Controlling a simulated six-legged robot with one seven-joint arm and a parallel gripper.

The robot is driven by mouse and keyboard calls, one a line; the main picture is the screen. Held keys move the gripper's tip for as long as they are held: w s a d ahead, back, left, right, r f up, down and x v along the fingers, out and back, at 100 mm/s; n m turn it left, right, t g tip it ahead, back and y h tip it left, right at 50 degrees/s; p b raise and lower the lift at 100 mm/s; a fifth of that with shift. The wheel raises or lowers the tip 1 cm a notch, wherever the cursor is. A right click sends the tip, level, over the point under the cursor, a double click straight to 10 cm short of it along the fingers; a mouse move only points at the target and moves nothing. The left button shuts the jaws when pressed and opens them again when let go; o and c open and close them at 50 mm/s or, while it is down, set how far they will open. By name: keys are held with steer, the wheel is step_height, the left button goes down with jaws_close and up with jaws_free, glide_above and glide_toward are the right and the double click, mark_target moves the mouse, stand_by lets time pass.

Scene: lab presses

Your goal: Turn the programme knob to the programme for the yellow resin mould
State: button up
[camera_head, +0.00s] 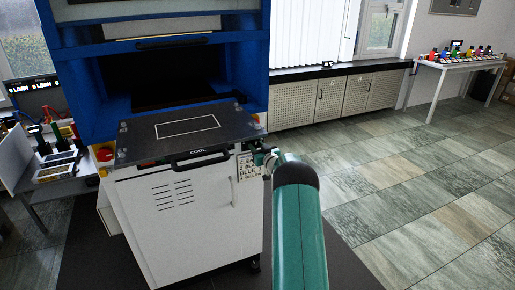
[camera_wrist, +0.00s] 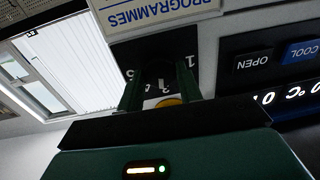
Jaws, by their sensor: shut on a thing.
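In the wrist view, upside down, my gripper (camera_wrist: 162,72) has its two green fingers closed around a dark knob in front of the black dial plate (camera_wrist: 122,52) marked PROGRAMMES. White digits, among them 1, 3 and 4, show around the knob. A yellow patch (camera_wrist: 170,102) shows between the fingers near the palm. The knob's pointer and setting cannot be made out. In the head view my arm hides the knob.
The blue press (camera_head: 83,75) has a dark plate (camera_head: 150,142) and a COOL handle in front. A blue COOL button (camera_wrist: 301,51) and black OPEN button (camera_wrist: 253,62) lie beside the dial. A white table (camera_head: 460,65) holds several coloured items. The right floor is clear.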

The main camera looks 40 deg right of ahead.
steer(key=m, duration=1.1)
steer(key=shift+f+h, duration=0.15)
steer(key=shift+h, duration=0.25)
steer(key=m, duration=0.8)
steer(key=shift+m+h, duration=0.3)
steer(key=shift+m, duration=0.1)
steer(key=shift+a+m, duration=0.1)
steer(key=shift+m, duration=1.6)
steer(key=o, duration=1)
